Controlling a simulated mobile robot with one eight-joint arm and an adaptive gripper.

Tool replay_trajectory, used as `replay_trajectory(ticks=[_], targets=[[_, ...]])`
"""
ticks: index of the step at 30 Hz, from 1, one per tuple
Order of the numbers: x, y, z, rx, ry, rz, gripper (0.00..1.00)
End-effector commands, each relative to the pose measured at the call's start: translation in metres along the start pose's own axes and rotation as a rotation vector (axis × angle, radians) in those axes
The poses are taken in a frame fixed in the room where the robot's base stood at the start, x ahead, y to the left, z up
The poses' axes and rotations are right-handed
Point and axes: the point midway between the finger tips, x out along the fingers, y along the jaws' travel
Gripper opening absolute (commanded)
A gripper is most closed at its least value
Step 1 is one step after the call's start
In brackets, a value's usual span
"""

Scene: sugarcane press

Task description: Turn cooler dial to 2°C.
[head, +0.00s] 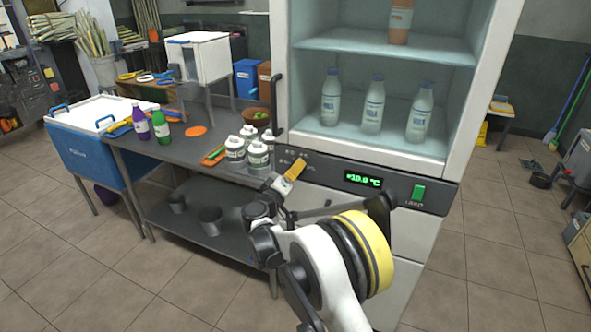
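The cooler (455,167) is a tall white cabinet with a dark control strip below its shelves. Its green display (363,180) appears to read +10.0 °C. A green switch (419,193) sits to the right of the display. My gripper (289,174) is at the left end of the strip, left of the display, with a yellow-orange part against or just in front of the panel. No dial can be made out; the gripper may cover it. I cannot tell whether the fingers are open, shut or touching anything.
Several milk bottles (373,104) stand inside the cooler. A grey table (178,153) to the left holds white jars (258,155), purple and green bottles and a white box stand (199,57). A blue cooler chest (81,159) stands further left.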

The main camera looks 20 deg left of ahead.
Motion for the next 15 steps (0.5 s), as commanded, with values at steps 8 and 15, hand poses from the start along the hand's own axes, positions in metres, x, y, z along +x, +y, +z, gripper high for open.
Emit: replay_trajectory(ticks=[8, 15], targets=[[0.0006, -0.0003, -0.0012, 0.260, 0.002, 0.001, 0.02], [0.0007, -0.0011, -0.0016, 0.488, 0.002, 0.000, 0.02]])
